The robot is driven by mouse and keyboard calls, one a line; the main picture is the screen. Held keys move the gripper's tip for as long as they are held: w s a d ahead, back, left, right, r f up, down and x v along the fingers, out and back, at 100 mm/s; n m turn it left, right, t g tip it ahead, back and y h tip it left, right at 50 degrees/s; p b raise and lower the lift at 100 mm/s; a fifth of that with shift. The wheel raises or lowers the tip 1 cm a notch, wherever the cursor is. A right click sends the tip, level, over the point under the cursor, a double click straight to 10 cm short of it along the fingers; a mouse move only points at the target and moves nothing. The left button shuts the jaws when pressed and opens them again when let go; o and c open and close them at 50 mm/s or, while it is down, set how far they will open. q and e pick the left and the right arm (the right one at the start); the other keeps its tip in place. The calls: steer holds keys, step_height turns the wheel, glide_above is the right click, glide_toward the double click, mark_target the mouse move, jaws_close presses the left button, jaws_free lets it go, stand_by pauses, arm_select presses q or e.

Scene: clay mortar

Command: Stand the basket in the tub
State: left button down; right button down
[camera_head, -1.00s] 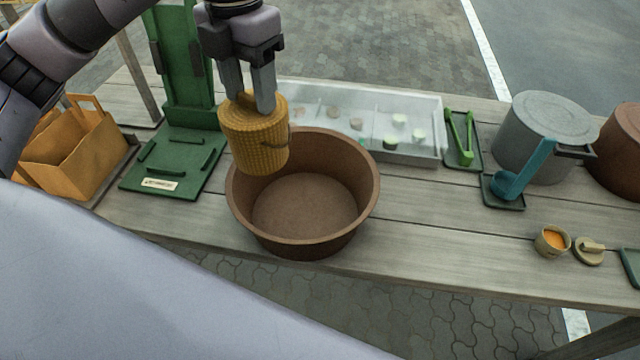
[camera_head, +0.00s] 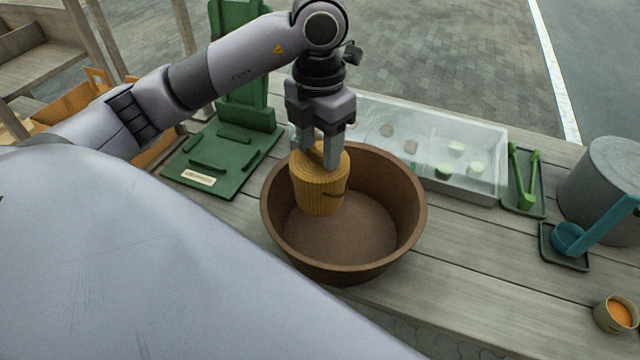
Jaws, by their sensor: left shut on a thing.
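The basket (camera_head: 320,190) is a yellow-brown woven cylinder with a lid. My left gripper (camera_head: 322,158) is shut on its top and holds it upright. The brown round tub (camera_head: 412,228) stands on the wooden table. The basket is over the left back part of the tub's opening and covers part of the far left inner wall. I cannot tell whether its bottom touches the tub floor. The rest of the tub floor shows bare. My right gripper is not in view.
A green stand (camera_head: 232,150) is left of the tub. A clear tray (camera_head: 480,145) with several small pieces lies behind it. Green tongs (camera_head: 524,185), a blue ladle (camera_head: 575,238), a grey pot (camera_head: 605,185) and a small orange-filled cup (camera_head: 615,314) are to the right.

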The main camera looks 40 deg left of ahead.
arm_select(q)
step_height(320, 180, down, 8)
steer(key=shift+f, duration=0.25)
steer(key=shift+f, duration=0.2)
steer(key=shift+c, duration=2.4)
jaws_free()
steer(key=shift+r, duration=0.1)
steer(key=shift+r, duration=0.15)
step_height(320, 180, up, 11)
steer(key=shift+f, duration=0.15)
steer(key=shift+r+p, duration=0.3)
steer(key=shift+r, duration=0.35)
